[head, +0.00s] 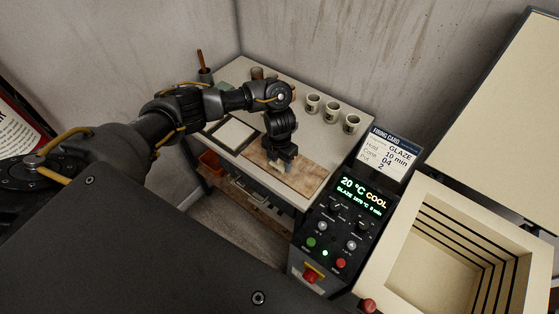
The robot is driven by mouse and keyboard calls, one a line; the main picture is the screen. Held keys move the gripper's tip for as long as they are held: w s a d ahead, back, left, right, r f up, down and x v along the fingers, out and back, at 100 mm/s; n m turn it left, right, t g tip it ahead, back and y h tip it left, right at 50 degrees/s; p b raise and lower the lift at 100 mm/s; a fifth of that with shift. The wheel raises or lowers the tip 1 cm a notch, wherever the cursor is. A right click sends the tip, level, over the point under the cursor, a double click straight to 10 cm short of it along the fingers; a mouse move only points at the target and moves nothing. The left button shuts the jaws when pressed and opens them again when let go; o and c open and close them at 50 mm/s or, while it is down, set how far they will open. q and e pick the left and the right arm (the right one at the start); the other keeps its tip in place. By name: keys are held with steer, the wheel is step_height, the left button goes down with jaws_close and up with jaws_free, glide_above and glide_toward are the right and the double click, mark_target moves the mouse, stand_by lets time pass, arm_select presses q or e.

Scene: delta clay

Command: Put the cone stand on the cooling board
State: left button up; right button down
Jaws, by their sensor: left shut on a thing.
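My left gripper (281,164) points down over the brown wooden cooling board (306,178) at the front of the table. It is shut on a small pale thing, likely the cone stand (279,170), at its fingertips. The fingers hide most of it. The stand is at or just above the board's surface; I cannot tell whether it touches. My right gripper is not in view.
Several pale cups, one of them here (331,112), stand at the table's back right. A white framed slab (234,133) lies left of the board. A control panel (343,222) and an open kiln (440,258) stand to the right.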

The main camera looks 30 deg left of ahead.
mark_target(280, 163)
arm_select(q)
steer(key=shift+f, duration=0.15)
steer(key=o, duration=1)
steer(key=shift+r, duration=0.25)
steer(key=shift+r+p, duration=0.5)
steer(key=shift+r, duration=5.45)
